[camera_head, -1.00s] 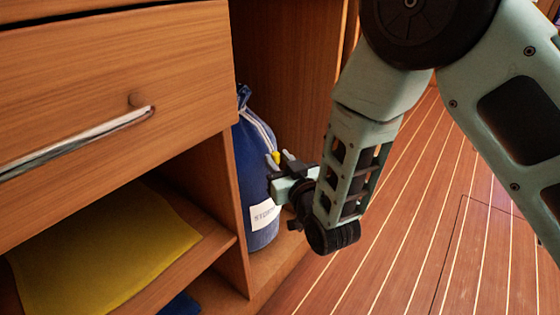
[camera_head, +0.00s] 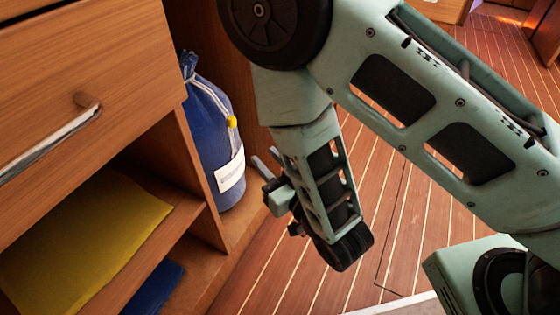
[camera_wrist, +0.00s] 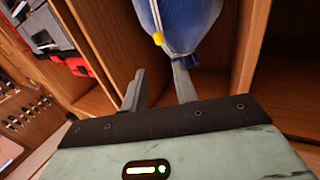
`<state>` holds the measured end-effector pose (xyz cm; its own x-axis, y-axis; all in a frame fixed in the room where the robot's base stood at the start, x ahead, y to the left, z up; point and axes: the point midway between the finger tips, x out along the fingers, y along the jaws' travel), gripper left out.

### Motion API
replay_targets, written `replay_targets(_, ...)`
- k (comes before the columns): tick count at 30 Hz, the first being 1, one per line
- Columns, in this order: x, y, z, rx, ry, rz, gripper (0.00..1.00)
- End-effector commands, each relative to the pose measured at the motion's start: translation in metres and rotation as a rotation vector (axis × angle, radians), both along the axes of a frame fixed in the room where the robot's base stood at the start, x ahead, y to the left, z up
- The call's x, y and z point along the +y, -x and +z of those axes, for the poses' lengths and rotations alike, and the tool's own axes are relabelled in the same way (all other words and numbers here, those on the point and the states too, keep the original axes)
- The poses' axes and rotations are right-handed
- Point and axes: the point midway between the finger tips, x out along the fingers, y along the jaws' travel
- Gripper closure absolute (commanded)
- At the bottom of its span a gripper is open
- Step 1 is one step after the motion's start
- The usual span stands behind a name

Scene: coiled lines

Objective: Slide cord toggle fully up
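A blue drawstring bag (camera_head: 207,135) stands upright in the cabinet's open compartment, with a white label low on its side. A yellow cord toggle (camera_head: 231,122) sits on the white cord partway down the bag's side. In the wrist view the toggle (camera_wrist: 158,38) hangs against the bag (camera_wrist: 195,22), just beyond the fingertips. My gripper (camera_head: 264,159) is to the right of the bag and lower than the toggle, apart from both. In the wrist view my gripper (camera_wrist: 160,72) has its two fingers parted with nothing between them.
A drawer with a metal handle (camera_head: 50,143) is at the left. A yellow cloth (camera_head: 85,240) lies on the shelf below it, with a blue item (camera_head: 153,287) lower down. The cabinet's upright panel edge (camera_head: 203,170) stands left of the bag.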

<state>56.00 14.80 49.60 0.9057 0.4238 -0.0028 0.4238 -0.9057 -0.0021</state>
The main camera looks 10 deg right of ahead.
Motion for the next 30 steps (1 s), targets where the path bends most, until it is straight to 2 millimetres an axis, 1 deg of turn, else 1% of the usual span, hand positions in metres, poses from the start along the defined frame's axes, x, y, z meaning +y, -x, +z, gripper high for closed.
replay_targets(1,-0.002,0.008,0.006,-0.001,0.009,0.008,0.71)
replay_targets(6,-0.006,0.018,-0.001,0.015,0.013,0.003,0.71)
replay_targets(13,-0.012,0.028,-0.001,0.009,0.01,0.002,0.71)
replay_targets(30,-0.015,0.031,0.001,-0.003,0.001,0.001,0.71)
